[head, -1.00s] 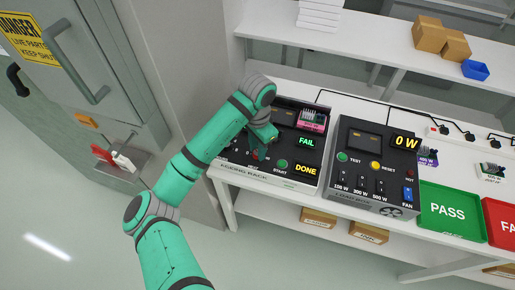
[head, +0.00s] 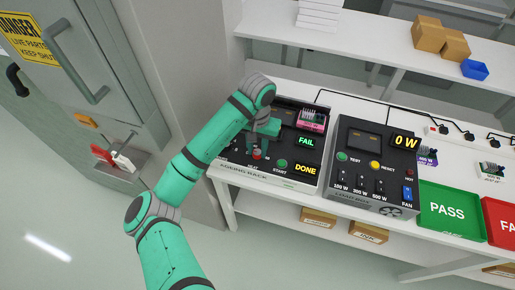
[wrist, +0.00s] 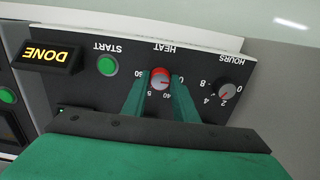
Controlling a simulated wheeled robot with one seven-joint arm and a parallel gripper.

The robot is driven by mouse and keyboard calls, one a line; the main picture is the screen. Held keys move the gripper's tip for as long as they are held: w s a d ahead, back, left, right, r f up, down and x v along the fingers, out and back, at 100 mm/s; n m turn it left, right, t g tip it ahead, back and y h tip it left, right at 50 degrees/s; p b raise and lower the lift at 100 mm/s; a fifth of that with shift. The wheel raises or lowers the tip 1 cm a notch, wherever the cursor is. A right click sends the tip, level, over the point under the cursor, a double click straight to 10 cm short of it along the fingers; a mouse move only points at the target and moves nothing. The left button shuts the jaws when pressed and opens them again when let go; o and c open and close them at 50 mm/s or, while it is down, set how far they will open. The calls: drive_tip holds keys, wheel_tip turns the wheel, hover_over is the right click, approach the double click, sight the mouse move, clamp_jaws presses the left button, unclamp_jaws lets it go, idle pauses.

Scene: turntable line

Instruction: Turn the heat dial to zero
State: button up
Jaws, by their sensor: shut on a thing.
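The heat dial (wrist: 160,76) is a small round knob with a red top on the sloped black front panel of the ageing rack (head: 270,178). The wrist view shows it upside down, below the word HEAT, with scale numbers around it. My gripper (wrist: 160,88) has one green finger on each side of the dial and is shut on it. The fingers hide part of the scale, and I cannot read the pointer's exact setting. In the head view my gripper (head: 258,150) reaches down to the panel, and the red of the dial shows just below it.
Beside the dial are the hours dial (wrist: 226,91), the green start button (wrist: 107,65) and a lit DONE sign (wrist: 48,57). A FAIL sign (head: 306,142) is lit above. A load box (head: 375,165) reading 0 W and a green PASS tray (head: 450,210) stand to the right.

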sight(257, 152)
idle(0.4)
drive_tip(key=o, duration=1.1)
drive_tip(key=shift+c, duration=0.2)
wheel_tip(257, 152, up, 11)
drive_tip(key=shift+f, duration=0.1)
